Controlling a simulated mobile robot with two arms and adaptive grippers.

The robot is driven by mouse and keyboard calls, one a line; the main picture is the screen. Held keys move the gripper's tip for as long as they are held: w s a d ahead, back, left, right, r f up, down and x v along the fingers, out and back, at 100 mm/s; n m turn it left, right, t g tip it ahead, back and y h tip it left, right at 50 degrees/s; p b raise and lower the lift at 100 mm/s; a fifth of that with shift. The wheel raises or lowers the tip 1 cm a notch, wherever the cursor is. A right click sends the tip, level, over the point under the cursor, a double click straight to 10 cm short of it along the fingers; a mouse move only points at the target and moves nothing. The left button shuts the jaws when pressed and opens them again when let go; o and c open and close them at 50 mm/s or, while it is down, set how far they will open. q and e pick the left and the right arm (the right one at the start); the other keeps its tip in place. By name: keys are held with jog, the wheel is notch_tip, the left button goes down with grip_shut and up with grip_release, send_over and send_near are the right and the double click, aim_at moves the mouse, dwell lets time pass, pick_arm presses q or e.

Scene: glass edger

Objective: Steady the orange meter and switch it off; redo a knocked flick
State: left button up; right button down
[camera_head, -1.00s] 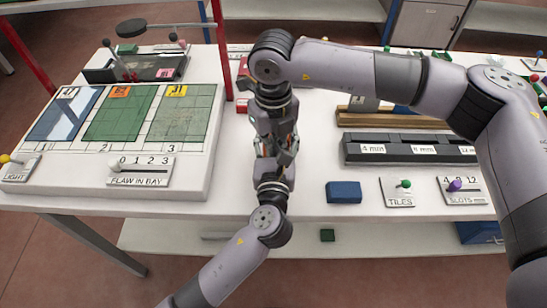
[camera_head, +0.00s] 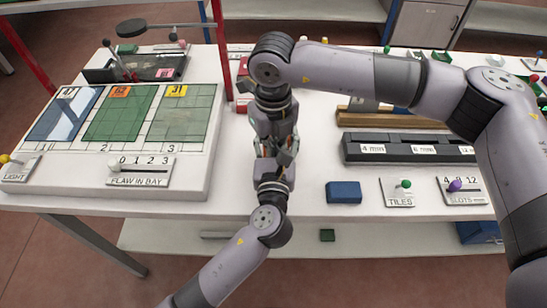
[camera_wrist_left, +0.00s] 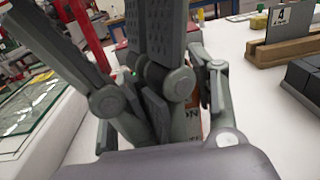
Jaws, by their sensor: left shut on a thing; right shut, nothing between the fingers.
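The meter (camera_wrist_left: 190,124) shows only as a narrow orange and pale strip with part of the lettering "ON" behind the fingers in the left wrist view. The rest of it, its switch included, is hidden. My left gripper (camera_head: 274,163) reaches in from the front and is shut on the meter. My right gripper (camera_head: 278,140) points down right over the left one, shut with nothing between its fingers. The two grippers overlap in the head view, so I cannot tell whether the right fingertips touch the meter.
A board with glass panes (camera_head: 120,112) lies left, a red post (camera_head: 220,50) just beyond it. Right are a dark slotted block (camera_head: 408,148), a blue block (camera_head: 343,192), a TILES switch (camera_head: 398,193) and a SLOTS slider (camera_head: 463,190). The table front between board and blue block is clear.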

notch_tip(320, 180, up, 6)
jog(key=s, duration=0.1)
dwell(0.5)
jog(key=n, duration=0.6)
jog(key=shift+w+f, duration=0.2)
jog(key=shift+w, duration=0.2)
jog(key=n, duration=0.5)
jog(key=shift+w+f+n, duration=0.2)
jog(key=shift+w+n, duration=0.15)
jog(key=shift+n, duration=0.05)
jog(key=shift+f, duration=2.45)
